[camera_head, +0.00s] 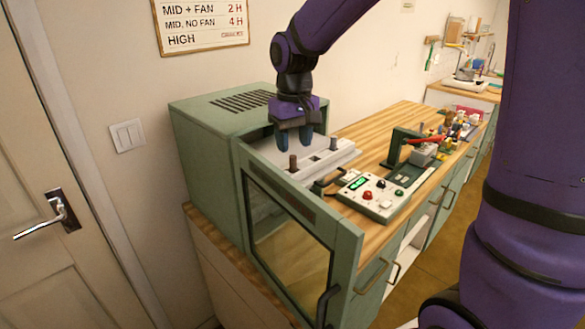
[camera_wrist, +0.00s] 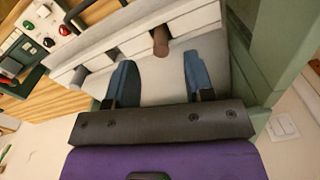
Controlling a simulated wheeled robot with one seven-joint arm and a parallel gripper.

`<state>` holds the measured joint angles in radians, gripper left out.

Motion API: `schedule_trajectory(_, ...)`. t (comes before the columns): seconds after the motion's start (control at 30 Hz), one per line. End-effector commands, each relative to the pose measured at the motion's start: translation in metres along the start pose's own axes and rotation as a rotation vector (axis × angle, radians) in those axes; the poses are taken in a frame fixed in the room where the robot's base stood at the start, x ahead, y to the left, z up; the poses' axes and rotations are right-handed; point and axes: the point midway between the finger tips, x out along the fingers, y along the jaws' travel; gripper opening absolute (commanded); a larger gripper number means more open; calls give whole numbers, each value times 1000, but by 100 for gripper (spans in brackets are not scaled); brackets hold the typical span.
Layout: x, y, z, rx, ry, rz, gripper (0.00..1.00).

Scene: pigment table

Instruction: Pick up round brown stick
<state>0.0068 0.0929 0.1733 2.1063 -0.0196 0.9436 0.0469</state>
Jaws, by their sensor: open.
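A round brown stick (camera_head: 293,163) stands up from a white slotted block (camera_head: 341,157) beside the green cabinet's opening. In the wrist view the stick (camera_wrist: 160,42) shows just beyond my two blue fingertips, near the middle of the gap between them. My gripper (camera_head: 295,143) points down over the block, open, with nothing visible between its fingers. In the wrist view my gripper (camera_wrist: 158,62) is apart from the stick. A second, greyish peg (camera_head: 334,144) stands on the block to the right; it also shows in the wrist view (camera_wrist: 78,75). The stick's lower end is hidden.
The green cabinet (camera_head: 205,150) has its glass door (camera_head: 290,240) swung open in front of the block. A control box (camera_head: 372,194) with buttons stands right of the block on the wooden counter (camera_head: 372,128). Small items crowd the counter's far end.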

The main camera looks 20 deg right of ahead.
Motion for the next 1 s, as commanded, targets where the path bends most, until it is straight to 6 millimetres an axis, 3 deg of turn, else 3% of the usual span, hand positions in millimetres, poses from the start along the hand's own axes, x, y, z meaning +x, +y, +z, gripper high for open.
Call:
schedule_trajectory(0.33, 44, -1, -2, 0, -3, 0, 48)
schedule_trajectory(0.67, 49, -1, -2, 0, 0, 0, 48)
schedule_trajectory(0.87, 49, -1, -2, 0, 0, 0, 2)
schedule_trajectory(1.0, 49, -1, -2, 0, 0, 0, 0)
